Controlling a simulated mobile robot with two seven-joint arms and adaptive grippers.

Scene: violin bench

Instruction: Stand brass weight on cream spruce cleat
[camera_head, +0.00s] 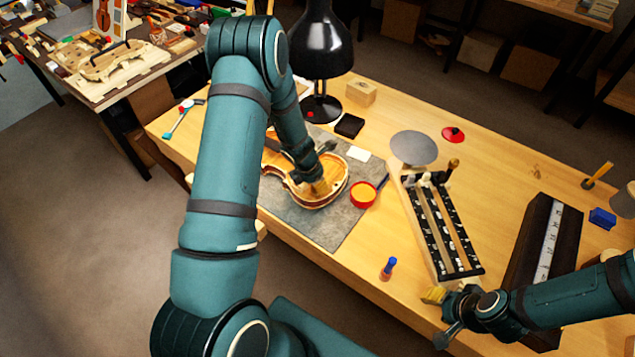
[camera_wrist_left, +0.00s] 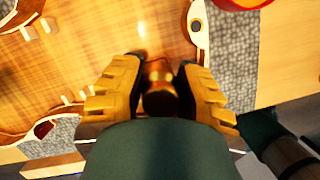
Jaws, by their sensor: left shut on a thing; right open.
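The open violin body (camera_head: 300,196) lies on a grey mat, its bare wooden inside facing up. My left gripper (camera_head: 322,188) is down over its lower right part in the head view. In the left wrist view, my left gripper (camera_wrist_left: 157,92) is shut on the brass weight (camera_wrist_left: 158,86), a short shiny cylinder over the wood. Several small cream cleats (camera_wrist_left: 68,100) show on the wood at the left of that view. Whether one lies under the weight is hidden. My right gripper (camera_head: 439,314) is open and empty by the bench's front edge.
A red-rimmed round tub (camera_head: 363,194) stands just right of the violin on the mat (camera_head: 331,228). A black desk lamp (camera_head: 320,50) stands behind. A clamp rack (camera_head: 462,235) and a dark box with a ruler (camera_head: 543,240) are further right. A blue-handled item (camera_head: 388,267) stands near the front edge.

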